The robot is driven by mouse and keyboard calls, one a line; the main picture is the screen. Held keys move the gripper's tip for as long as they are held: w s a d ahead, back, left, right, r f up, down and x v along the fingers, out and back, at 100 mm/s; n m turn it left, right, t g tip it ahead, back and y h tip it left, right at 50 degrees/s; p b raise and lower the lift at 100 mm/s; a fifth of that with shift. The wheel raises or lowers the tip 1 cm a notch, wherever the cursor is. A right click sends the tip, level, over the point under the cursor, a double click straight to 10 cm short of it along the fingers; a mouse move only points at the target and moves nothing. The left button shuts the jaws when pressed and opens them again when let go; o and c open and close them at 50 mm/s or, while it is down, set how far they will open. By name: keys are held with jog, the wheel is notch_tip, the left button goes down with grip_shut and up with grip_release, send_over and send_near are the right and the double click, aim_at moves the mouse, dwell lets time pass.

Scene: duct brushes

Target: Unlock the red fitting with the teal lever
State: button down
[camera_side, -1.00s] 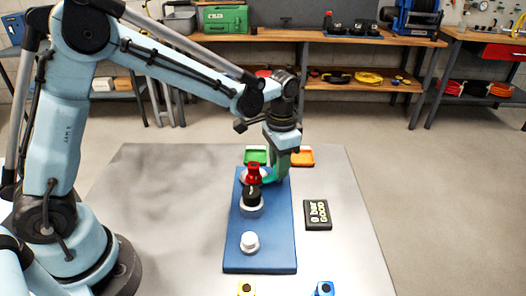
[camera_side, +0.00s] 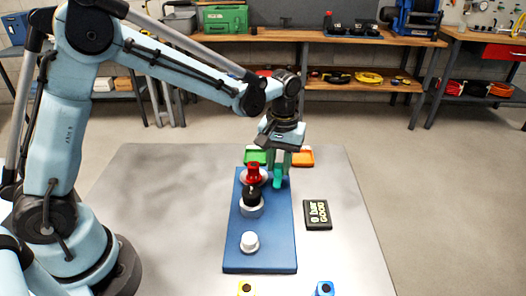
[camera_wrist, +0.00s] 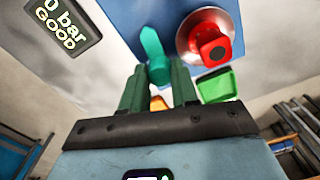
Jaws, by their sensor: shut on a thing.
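The red fitting (camera_side: 254,173) stands on a pale round base at the far end of the blue board (camera_side: 237,237). The teal lever (camera_side: 278,178) is just to its right at the board's far right. My gripper (camera_side: 279,170) points down there, its green fingers on either side of the lever. In the wrist view my gripper (camera_wrist: 159,75) is shut on the teal lever (camera_wrist: 153,50), whose free end points up in the picture. The red fitting (camera_wrist: 212,45) lies right of the lever there, apart from my fingers. The lever's lower part is hidden between the fingers.
A black fitting (camera_side: 251,195) and a white knob (camera_side: 250,242) stand nearer on the board. Green (camera_side: 257,156) and orange (camera_side: 303,157) trays lie behind. A dark sign reading "0 bar GOOD" (camera_side: 318,214) lies right. Yellow and blue pieces stand at the front edge.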

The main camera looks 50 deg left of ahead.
aim_at(280, 166)
jog(key=shift+n, duration=0.5)
jog(key=c, duration=0.8)
grip_release()
jog(key=shift+c, duration=0.2)
jog(key=shift+r, duration=0.1)
notch_tip(280, 166, up, 12)
jog(key=shift+d, duration=0.1)
jog(key=s+a+f+m+t, duration=0.1)
jog(key=s+a+m+t, duration=0.1)
jog(key=s, duration=0.5)
jog(key=s+a+f+m+t, duration=0.2)
jog(key=s+a+m+t, duration=0.1)
jog(key=s, duration=0.4)
jog(key=shift+a+m+t, duration=0.3)
jog(key=shift+m+t, duration=0.5)
jog(key=shift+t, duration=0.3)
